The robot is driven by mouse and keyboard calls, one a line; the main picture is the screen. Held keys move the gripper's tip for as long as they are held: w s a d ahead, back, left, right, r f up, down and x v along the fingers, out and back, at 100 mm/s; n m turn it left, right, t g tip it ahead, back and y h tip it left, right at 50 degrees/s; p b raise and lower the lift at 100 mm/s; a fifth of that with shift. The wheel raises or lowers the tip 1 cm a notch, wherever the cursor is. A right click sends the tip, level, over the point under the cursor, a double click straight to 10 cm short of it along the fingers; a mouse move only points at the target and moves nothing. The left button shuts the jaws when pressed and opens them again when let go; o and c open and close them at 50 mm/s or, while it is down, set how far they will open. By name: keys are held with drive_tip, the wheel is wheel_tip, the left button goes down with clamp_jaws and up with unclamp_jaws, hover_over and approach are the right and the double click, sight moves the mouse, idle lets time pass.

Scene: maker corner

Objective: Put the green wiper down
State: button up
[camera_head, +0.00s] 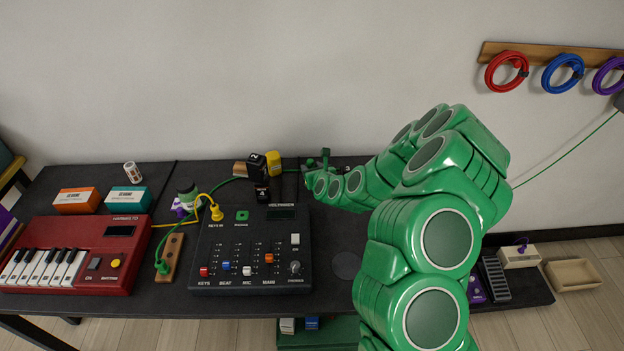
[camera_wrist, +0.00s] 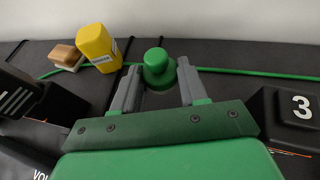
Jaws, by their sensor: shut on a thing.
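My gripper (camera_wrist: 158,76) is shut on the green wiper (camera_wrist: 157,62), with one grey finger on each side of its round green knob. In the wrist view the knob stands upright between the fingertips, and its lower part is mostly hidden. In the head view the wiper (camera_head: 325,157) shows as a small green upright piece at the end of my green arm, over the back of the dark table (camera_head: 345,225). I cannot tell whether its underside touches the table.
A yellow bottle (camera_wrist: 97,48) and a brown-topped block (camera_wrist: 66,55) stand to the left. A black block marked 3 (camera_wrist: 292,115) is close on the right. A green cable (camera_wrist: 255,74) runs behind. The mixer (camera_head: 250,248) is left of my arm.

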drive_tip(key=shift+f, duration=2.2)
drive_tip(key=shift+s+f, duration=0.1)
drive_tip(key=shift+f, duration=0.55)
drive_tip(key=o, duration=0.9)
drive_tip(key=shift+f, duration=0.15)
drive_tip(key=shift+o, duration=0.7)
drive_tip(key=shift+s+f, duration=0.15)
drive_tip(key=shift+s+r, duration=0.1)
drive_tip(key=shift+r, duration=0.45)
drive_tip(key=shift+r+v, duration=0.2)
drive_tip(key=shift+v, duration=1.6)
drive_tip(key=shift+r+v, duration=0.2)
drive_tip(key=shift+v, duration=1.6)
